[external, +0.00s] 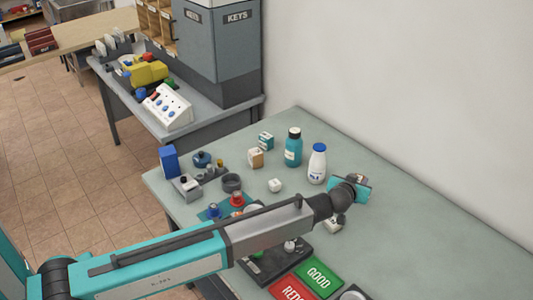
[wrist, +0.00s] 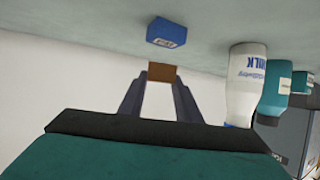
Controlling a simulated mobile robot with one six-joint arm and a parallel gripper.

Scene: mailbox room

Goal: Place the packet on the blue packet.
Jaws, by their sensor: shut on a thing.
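My gripper (wrist: 160,80) is shut on a small brown packet (wrist: 160,72), held between its two dark fingertips. In the external view my gripper (external: 357,180) is above the table at the right and points toward the wall; the held packet cannot be made out clearly there. The blue packet (wrist: 167,32), with a white label, rests on the table in the upside-down wrist view. It is beyond the fingertips and apart from the held packet. I cannot pick it out in the external view.
A white milk bottle (external: 317,164) stands close left of my gripper, with a teal bottle (external: 293,147) behind it. Small boxes (external: 256,158) stand farther left. Green (external: 318,275) and red (external: 293,288) pads lie at the front. The table's right side looks clear.

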